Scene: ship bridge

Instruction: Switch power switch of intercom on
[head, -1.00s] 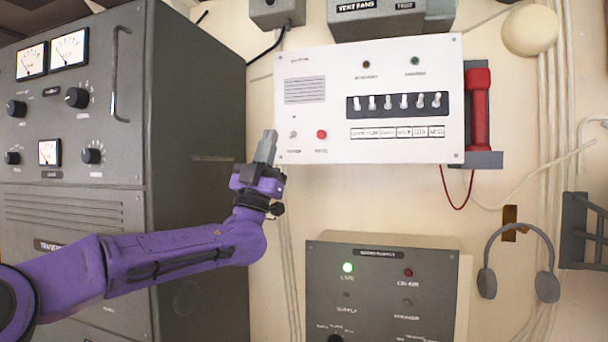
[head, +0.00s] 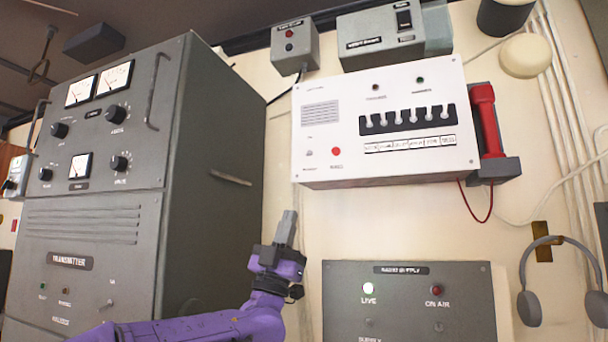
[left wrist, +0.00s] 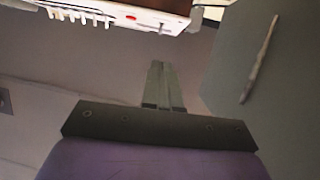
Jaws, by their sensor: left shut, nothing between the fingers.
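The intercom (head: 385,165) is a white wall panel with a row of several white toggles and a red handset (head: 487,120) on its right side. Its small power switch (head: 309,153) is at the panel's lower left, beside a red button (head: 336,152); I cannot tell which way its lever points. My left gripper (head: 287,217) is shut and empty, pointing up below the panel's lower left corner and apart from it. In the left wrist view the shut fingers (left wrist: 158,68) show below the panel's edge (left wrist: 150,14), which appears at the top. My right gripper is not in view.
A grey transmitter cabinet (head: 215,180) stands close on the left of my left gripper. A grey radio supply box (head: 410,300) is below the intercom, and headphones (head: 560,270) hang at the right. Grey boxes (head: 375,40) are mounted above. Bare wall lies between the cabinet and intercom.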

